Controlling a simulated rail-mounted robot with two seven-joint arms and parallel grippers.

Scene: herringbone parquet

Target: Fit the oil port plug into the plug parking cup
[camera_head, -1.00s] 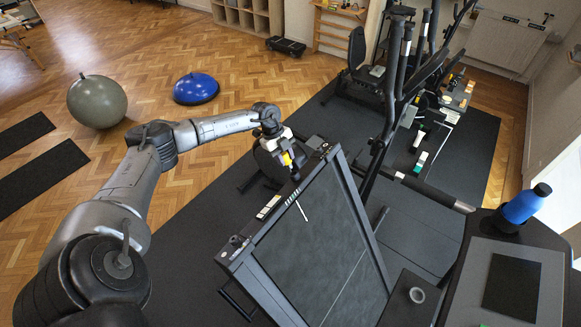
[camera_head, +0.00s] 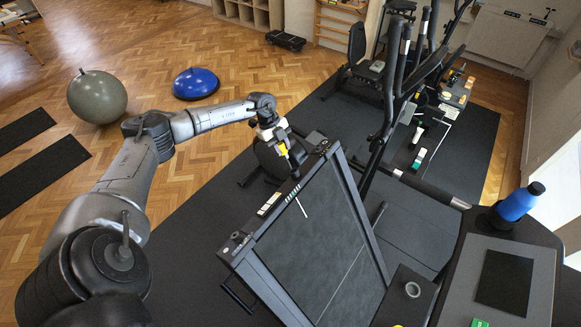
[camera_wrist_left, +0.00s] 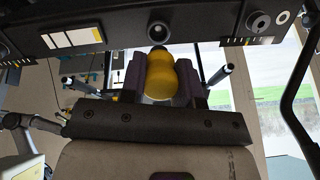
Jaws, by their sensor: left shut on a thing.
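The oil port plug (camera_wrist_left: 160,75) is a yellow, rounded piece held between the dark fingers of my left gripper (camera_head: 290,160). My left gripper (camera_wrist_left: 160,82) is shut on it. It is above the upper edge of a tilted dark panel machine (camera_head: 318,235) in the head view. In the wrist view a dark round socket (camera_wrist_left: 159,32) in the panel lies just beyond the plug's end; I cannot tell whether they touch. I cannot tell for sure which fitting is the parking cup. A small dark round fitting (camera_head: 238,238) sits at the panel's left corner. My right gripper is not in view.
A yellow and white label strip (camera_head: 269,203) lies along the panel edge. Exercise machine uprights (camera_head: 392,80) stand behind.

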